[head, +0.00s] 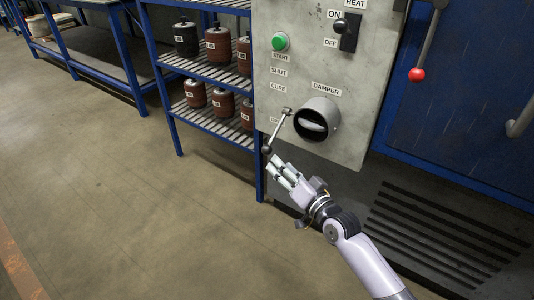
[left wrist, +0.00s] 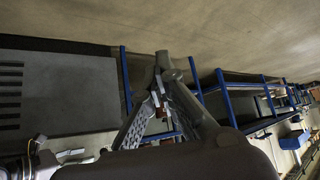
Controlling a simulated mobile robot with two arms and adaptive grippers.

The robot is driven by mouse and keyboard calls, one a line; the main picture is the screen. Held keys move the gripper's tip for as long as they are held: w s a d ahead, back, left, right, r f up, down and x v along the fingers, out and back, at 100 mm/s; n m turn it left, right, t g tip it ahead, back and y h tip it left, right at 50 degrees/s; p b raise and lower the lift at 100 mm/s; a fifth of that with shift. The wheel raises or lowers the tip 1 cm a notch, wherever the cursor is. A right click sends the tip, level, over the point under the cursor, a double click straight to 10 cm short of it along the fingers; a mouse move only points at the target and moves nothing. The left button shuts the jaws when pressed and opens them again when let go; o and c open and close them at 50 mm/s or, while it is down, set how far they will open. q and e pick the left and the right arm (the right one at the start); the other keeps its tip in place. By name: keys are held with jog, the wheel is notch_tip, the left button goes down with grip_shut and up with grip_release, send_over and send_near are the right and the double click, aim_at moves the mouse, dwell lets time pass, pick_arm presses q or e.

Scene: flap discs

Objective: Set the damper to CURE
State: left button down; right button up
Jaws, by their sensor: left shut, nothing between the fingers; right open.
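The CURE label (head: 278,87) is above the lever, below SHUT (head: 279,72); a lower label is partly covered by the lever. My right gripper (head: 277,168) is open just below the knob; I cannot tell whether it touches. My left gripper (left wrist: 160,85) is shut and empty in the left wrist view.
A green START button (head: 280,42) and a HEAT switch (head: 349,32) are higher on the panel. A red-knobbed lever (head: 417,74) hangs at right. A blue rack (head: 167,108) with dark red canisters stands left of the panel. The floor at left is clear.

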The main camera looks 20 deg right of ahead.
aim_at(267, 149)
jog(key=b+x, duration=0.1)
jog(key=x, duration=0.7)
jog(key=shift+w+b, duration=0.15)
jog(key=shift+b, duration=0.25)
pick_arm(q)
jog(key=w+d+r+t+h, duration=0.1)
jog(key=w+d+r+t, duration=0.2)
jog(key=w+r+t, duration=0.2)
jog(key=shift+w+r+t+h, duration=0.4)
jog(key=shift+w+r, duration=0.6)
jog(key=shift+r, duration=0.2)
pick_arm(e)
jog(key=shift+w+a, duration=0.15)
jog(key=shift+w, duration=0.2)
jog(key=shift+c, duration=0.4)
grip_shut()
